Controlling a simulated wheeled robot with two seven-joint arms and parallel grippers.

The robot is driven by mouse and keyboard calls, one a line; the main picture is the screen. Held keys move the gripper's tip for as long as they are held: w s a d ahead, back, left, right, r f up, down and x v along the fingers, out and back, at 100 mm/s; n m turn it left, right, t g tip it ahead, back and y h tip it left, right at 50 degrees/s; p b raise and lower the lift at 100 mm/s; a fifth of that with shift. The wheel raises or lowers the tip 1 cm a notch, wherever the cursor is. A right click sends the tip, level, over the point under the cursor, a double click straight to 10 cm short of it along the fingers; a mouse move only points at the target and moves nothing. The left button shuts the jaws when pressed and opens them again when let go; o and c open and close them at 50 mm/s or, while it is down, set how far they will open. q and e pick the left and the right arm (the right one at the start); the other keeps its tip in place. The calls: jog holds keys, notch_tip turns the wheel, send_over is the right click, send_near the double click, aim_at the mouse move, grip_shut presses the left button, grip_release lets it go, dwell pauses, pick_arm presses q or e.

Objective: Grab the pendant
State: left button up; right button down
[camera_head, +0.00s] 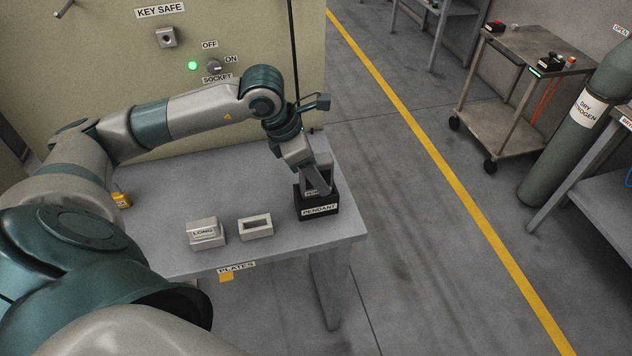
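The black holder labelled PENDANT (319,211) stands near the right end of the grey table. A small labelled part, apparently the pendant (312,193), shows just above the holder's front edge, mostly hidden by my gripper. My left gripper (319,185) points down at the holder with its fingers at the pendant. Whether the fingers are closed on it or only around it cannot be told from this view. My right gripper is not in view.
A block labelled LONG (205,232) and a hollow block (255,227) sit left of the holder on the table (170,245). A yellow item (121,200) lies farther left. A panel with a key safe and socket switch (214,66) rises behind.

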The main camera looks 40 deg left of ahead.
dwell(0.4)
pick_arm(q)
grip_shut()
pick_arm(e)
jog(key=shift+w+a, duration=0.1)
pick_arm(q)
jog(key=shift+r, duration=0.15)
